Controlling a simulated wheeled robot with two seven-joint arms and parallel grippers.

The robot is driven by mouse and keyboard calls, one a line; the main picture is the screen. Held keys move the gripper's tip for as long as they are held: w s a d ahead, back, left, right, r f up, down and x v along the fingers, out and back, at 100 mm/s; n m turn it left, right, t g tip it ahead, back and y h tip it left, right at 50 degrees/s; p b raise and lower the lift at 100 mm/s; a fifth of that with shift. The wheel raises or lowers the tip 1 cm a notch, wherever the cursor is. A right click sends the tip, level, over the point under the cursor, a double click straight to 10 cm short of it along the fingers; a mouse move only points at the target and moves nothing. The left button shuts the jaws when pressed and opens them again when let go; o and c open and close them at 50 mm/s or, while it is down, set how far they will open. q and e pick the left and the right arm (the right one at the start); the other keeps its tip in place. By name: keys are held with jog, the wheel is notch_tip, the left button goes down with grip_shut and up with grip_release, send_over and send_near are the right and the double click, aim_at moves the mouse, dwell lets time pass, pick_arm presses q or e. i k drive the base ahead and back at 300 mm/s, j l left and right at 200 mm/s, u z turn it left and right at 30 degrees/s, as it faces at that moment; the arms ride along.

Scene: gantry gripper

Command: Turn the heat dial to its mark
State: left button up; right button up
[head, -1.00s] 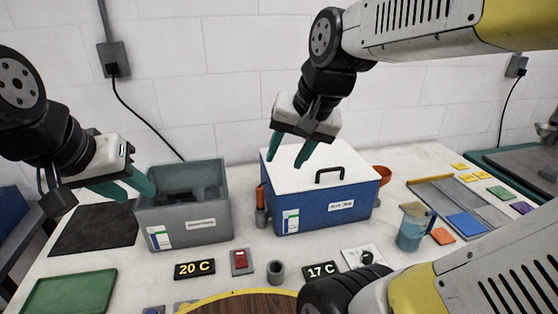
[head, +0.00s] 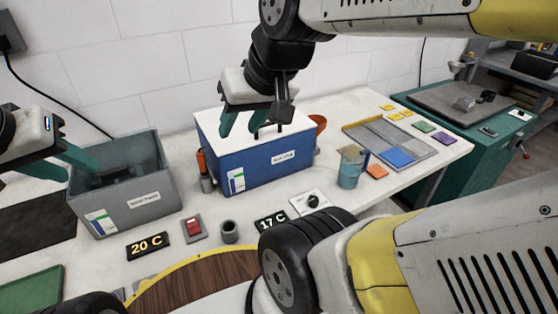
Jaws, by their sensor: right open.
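The heat dial (head: 313,201) is a black knob on a white plate on the bench, in front of the blue box. Its mark is too small to make out. Next to it is a black display reading 17 C (head: 271,221). Another display reading 20 C (head: 148,246) stands further left. My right gripper (head: 245,127) is open and empty, its teal fingers pointing down over the blue box's white lid, behind and left of the dial. My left gripper (head: 78,168) is open, partly cut off at the left edge, by the grey bin.
The blue box (head: 262,168) has a lid handle, partly hidden by my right gripper. A grey bin (head: 152,205), a red switch (head: 194,228), a small grey cup (head: 229,232) and a blue-grey beaker (head: 351,168) stand nearby. My arm covers the bench front right of the dial.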

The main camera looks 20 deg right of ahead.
aim_at(313, 200)
jog(key=l+z, duration=0.1)
jog(key=z, duration=1.25)
